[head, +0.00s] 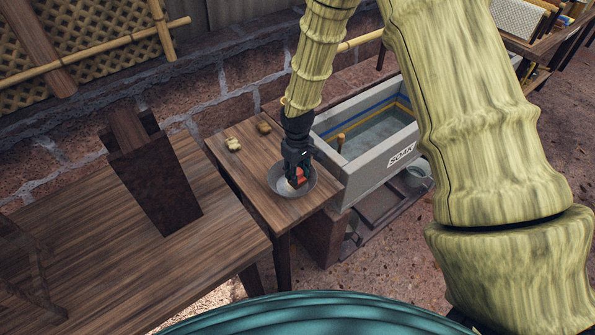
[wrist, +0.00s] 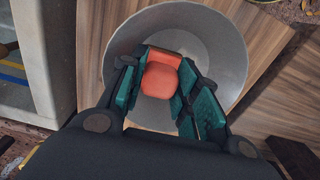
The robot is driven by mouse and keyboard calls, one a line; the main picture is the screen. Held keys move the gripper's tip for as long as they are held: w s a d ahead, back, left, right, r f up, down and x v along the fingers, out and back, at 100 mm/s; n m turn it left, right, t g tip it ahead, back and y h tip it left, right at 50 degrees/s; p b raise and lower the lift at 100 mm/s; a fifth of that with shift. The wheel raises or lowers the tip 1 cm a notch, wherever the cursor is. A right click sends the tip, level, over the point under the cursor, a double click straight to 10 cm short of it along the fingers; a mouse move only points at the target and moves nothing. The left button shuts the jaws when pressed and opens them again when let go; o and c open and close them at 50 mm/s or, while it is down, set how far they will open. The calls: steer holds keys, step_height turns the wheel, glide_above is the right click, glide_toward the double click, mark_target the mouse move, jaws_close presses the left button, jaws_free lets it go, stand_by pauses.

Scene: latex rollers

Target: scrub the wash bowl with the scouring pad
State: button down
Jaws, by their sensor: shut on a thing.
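The wash bowl (head: 311,186) is a round grey bowl on a small wooden table. My gripper (head: 298,178) reaches down into it from above. In the wrist view the bowl (wrist: 222,42) surrounds the fingertips of my gripper (wrist: 158,88). The gripper is shut on an orange-red block-like thing (wrist: 160,78), which I take for the scouring pad; it also shows as a small red patch in the head view (head: 301,176). The pad is inside the bowl's outline. The fingers hide part of it, and I cannot tell whether it touches the bowl's bottom.
The small wooden table (head: 244,160) also bears two small tan lumps (head: 233,144) (head: 264,127) at its back. A grey trough marked SOAK (head: 376,172) stands close on the right. A larger wooden table (head: 110,255) with a dark upright box (head: 157,180) is on the left.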

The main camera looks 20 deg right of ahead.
steer(key=shift+a, duration=0.1)
steer(key=shift+s+a+r, duration=0.1)
steer(key=shift+s+a, duration=0.15)
steer(key=shift+a, duration=0.6)
steer(key=shift+s+a+r, duration=0.1)
steer(key=shift+s+a, duration=0.1)
steer(key=shift+a, duration=0.6)
steer(key=shift+f+p, duration=0.2)
steer(key=shift+p, duration=0.1)
steer(key=shift+d, duration=0.15)
steer(key=shift+w+d+r+p, duration=0.1)
steer(key=shift+w+d+p, duration=0.15)
steer(key=shift+d, duration=0.6)
steer(key=shift+w+d+p, duration=0.1)
steer(key=shift+w+d, duration=0.1)
steer(key=shift+d, duration=0.6)
steer(key=shift+a, duration=0.1)
steer(key=shift+s+a+f, duration=0.1)
steer(key=shift+s+a, duration=0.2)
steer(key=shift+a, duration=0.55)
steer(key=shift+s+a+f, duration=0.1)
steer(key=shift+s+a, duration=0.15)
steer(key=shift+a, duration=0.6)
steer(key=shift+r, duration=0.1)
